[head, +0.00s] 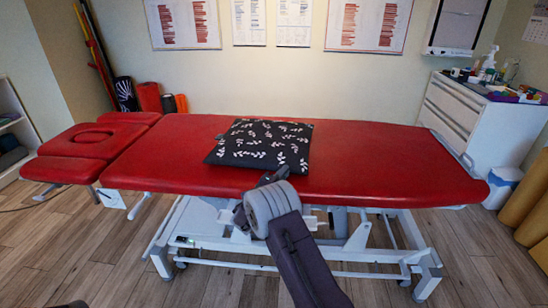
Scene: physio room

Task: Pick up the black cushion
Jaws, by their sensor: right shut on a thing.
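The black cushion (262,138), with a white leaf pattern, lies on the red treatment table (375,160) near its middle. My right gripper (272,178) reaches up from the bottom of the head view to the cushion's near edge. It is shut on that edge; its fingertips are small and partly hidden by my wrist. The cushion looks flat on the table top. My left gripper is not in view.
The table's face-hole headrest (90,138) is at the left. A white drawer cabinet (470,120) with bottles and small items stands at the right. Rolled mats (525,195) stand at the right edge. Wooden floor shows in front of the table.

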